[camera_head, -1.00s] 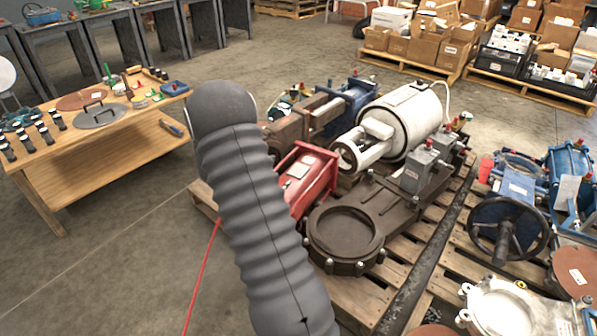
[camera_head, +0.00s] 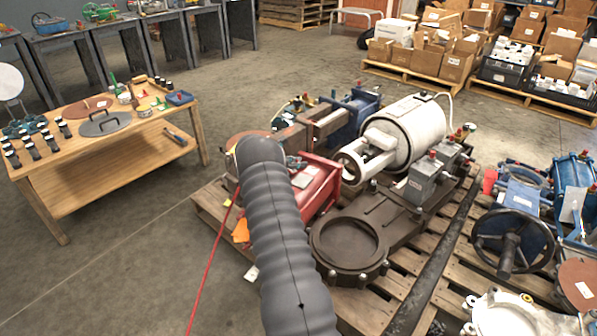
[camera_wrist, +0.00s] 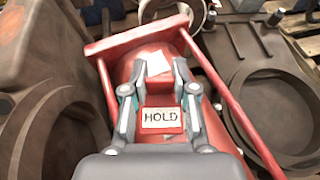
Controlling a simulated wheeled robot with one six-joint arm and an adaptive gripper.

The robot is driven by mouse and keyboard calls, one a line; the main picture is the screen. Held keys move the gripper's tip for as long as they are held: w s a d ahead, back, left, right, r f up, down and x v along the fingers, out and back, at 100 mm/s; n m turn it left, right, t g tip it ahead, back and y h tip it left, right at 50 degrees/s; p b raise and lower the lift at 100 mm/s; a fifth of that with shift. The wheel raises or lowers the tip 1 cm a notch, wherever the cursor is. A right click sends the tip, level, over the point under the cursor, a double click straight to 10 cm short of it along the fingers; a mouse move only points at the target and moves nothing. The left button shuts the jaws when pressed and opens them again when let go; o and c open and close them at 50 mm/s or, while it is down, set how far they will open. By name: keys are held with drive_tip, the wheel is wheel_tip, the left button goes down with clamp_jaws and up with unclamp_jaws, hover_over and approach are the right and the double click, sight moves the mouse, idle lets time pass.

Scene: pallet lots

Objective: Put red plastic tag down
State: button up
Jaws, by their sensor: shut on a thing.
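The red plastic tag (camera_wrist: 175,128), with a white panel reading HOLD, sits between the fingers of my gripper (camera_wrist: 160,70) in the wrist view. My gripper is shut on it. Behind and below the tag is a red cylindrical machine part with a flange and side rods (camera_wrist: 215,125). The gap between tag and part cannot be judged. The same red machine (camera_head: 316,185) stands on the pallet in the head view, partly covered by my arm. My gripper and the tag are hidden behind my arm in the head view.
A wooden pallet (camera_head: 215,207) carries a brown round-mouthed casting (camera_head: 350,238) and a white cylinder (camera_head: 412,130). A wooden table (camera_head: 110,175) with small items stands left. Blue valves with a black handwheel (camera_head: 512,241) are at right. Floor between table and pallet is mostly clear.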

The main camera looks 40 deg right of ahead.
sight(299, 176)
drive_tip(key=shift+w+d+f, duration=0.5)
drive_tip(key=shift+d, duration=0.05)
drive_tip(key=shift+f, duration=1.9)
drive_tip(key=shift+f, duration=0.1)
drive_tip(key=shift+f, duration=0.15)
drive_tip(key=o, duration=0.9)
drive_tip(key=shift+o, duration=0.2)
